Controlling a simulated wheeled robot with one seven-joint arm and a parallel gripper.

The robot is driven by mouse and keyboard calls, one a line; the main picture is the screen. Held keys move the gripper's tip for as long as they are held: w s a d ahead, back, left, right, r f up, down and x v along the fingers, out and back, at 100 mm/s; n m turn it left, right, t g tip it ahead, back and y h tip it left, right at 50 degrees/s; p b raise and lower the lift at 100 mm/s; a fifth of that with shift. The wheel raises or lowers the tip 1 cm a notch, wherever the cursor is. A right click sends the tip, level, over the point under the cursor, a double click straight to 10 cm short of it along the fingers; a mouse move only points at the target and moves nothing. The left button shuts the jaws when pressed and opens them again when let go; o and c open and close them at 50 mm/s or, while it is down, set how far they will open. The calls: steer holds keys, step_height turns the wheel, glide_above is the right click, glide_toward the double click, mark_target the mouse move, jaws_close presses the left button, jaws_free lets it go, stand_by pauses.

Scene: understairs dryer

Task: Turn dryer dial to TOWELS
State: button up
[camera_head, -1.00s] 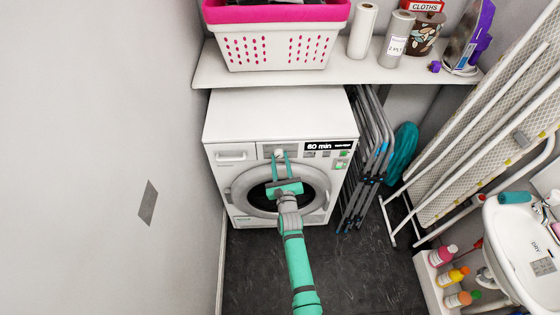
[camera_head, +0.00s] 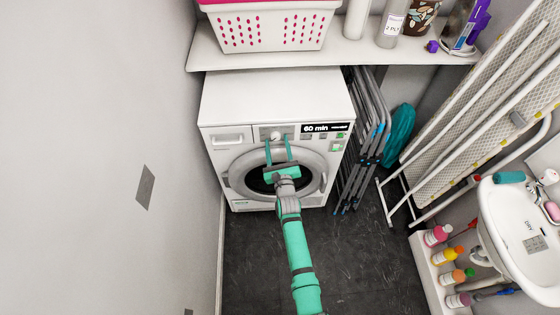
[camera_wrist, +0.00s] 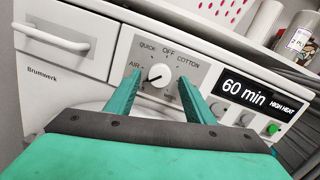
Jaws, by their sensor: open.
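The dryer (camera_head: 222,167) is white with a round door. Its dial (camera_wrist: 159,75) is a round white knob on a grey panel, with a dark mark toward its lower left. AIR, QUICK, OFF and COTTON are readable around it; I cannot read TOWELS, and my right finger covers part of the panel's right side. The dial also shows in the head view (camera_head: 275,135). My gripper (camera_head: 278,142) is open in front of the panel, with one teal finger on each side of the dial and visible gaps between. It holds nothing.
The display (camera_wrist: 245,92) reads 60 min, HIGH HEAT. A drawer (camera_wrist: 62,40) is left of the dial. A shelf (camera_head: 340,55) with a basket (camera_head: 270,32) is above. Folded racks (camera_head: 365,140) stand close on the right. The dark floor (camera_head: 375,265) in front is clear.

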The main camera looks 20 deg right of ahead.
steer(key=v, duration=1)
steer(key=shift+s, duration=0.15)
stand_by(1.2)
stand_by(0.6)
